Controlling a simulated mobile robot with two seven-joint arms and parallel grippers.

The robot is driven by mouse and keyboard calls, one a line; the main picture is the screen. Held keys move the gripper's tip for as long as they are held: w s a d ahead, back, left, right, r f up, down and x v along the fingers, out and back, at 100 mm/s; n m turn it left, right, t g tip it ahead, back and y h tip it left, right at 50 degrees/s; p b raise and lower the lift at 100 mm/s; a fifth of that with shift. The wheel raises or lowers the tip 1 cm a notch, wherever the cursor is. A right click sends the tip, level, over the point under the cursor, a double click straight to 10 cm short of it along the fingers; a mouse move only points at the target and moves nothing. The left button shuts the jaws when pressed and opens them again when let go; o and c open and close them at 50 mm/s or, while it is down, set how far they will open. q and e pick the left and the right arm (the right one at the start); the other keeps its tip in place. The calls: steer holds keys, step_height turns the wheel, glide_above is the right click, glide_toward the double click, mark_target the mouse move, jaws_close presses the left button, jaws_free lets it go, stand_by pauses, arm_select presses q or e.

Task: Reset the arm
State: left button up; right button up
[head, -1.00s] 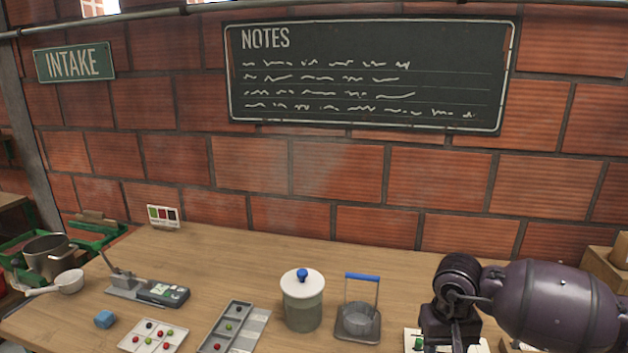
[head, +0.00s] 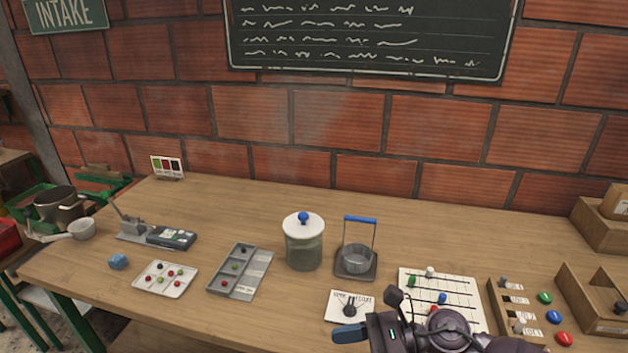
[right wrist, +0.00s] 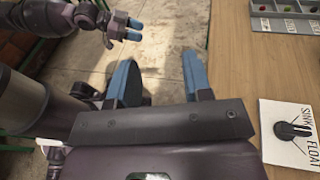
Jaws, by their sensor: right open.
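My right gripper (right wrist: 158,78) is open and empty in the right wrist view, its two blue fingers apart with floor and the table edge behind them. In the head view one blue finger of my right gripper (head: 350,333) shows at the bottom, by the table's front edge, below the dial card. My left gripper (right wrist: 132,29) hangs over the floor at the top left of the right wrist view. Its blue fingertips look close together, but whether they touch is unclear. The left arm is not in the head view.
The wooden table (head: 230,208) holds a sink/float dial card (head: 333,307), a lidded jar (head: 304,245), a basket with a blue handle (head: 356,262), a grey tray (head: 257,273), a white bead tray (head: 178,285) and a lined board (head: 463,296). Wooden boxes stand at the right.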

steer(key=w+d+f+m+t+h, duration=0.15)
steer(key=d+m+t, duration=0.35)
steer(key=m, duration=0.6)
steer(key=s+d+f+m+t+h, duration=0.1)
steer(key=d+m+t+h, duration=0.15)
steer(key=m+t, duration=0.6)
steer(key=w+d+f+m+t+h, duration=0.1)
steer(key=d+f+m+t+h, duration=0.2)
steer(key=m, duration=1)
steer(key=s+d+f+m+g+h, duration=0.5)
steer(key=s+d+f+m+h, duration=0.4)
steer(key=m, duration=1.1)
steer(key=s+d+f, duration=0.3)
steer(key=s+f, duration=0.1)
steer(key=f, duration=0.1)
steer(key=shift+s+m, duration=0.35)
steer(key=shift+a+r, duration=0.1)
